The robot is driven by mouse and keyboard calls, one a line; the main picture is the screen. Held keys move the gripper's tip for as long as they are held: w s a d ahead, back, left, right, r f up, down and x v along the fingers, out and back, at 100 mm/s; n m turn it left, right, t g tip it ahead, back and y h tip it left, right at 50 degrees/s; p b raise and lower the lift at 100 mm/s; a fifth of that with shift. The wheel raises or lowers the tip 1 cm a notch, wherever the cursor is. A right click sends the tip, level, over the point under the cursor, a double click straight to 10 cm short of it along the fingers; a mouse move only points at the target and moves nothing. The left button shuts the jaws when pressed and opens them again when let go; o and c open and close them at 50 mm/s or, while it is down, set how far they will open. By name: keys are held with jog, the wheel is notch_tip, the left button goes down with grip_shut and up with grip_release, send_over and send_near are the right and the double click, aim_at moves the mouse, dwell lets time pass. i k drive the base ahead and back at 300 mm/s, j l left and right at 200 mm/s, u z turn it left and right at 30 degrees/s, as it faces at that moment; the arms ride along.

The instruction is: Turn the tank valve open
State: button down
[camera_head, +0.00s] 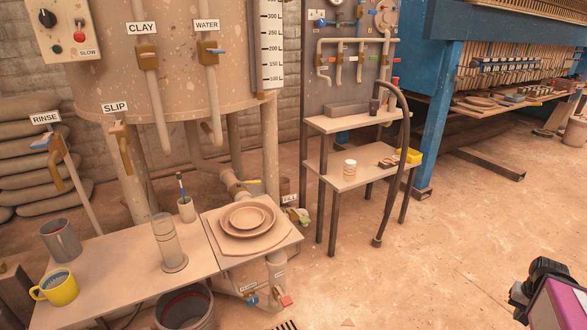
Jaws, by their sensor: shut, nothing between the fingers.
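A large beige tank (180,60) stands at the upper left with several valves. The SLIP valve (121,130) is below. No tag that I can read says TANK. My gripper's fingers are not visible.
A bench (120,262) holds mugs, a glass cylinder and stacked plates. A bucket (185,308) stands below. A small shelf table (350,178) and a hanging hose (404,150) are right of the tank. A dark and magenta part (560,300) is cut off at lower right. Floor between is clear.

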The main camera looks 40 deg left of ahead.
aim_at(252, 182)
jog(key=i+l+z, duration=0.1)
jog(key=i, duration=0.5)
jog(key=i+u, duration=0.25)
jog(key=u, duration=0.15)
jog(key=i+u, duration=0.25)
jog(key=u, duration=0.15)
jog(key=i+u, duration=0.2)
jog(key=u, duration=0.15)
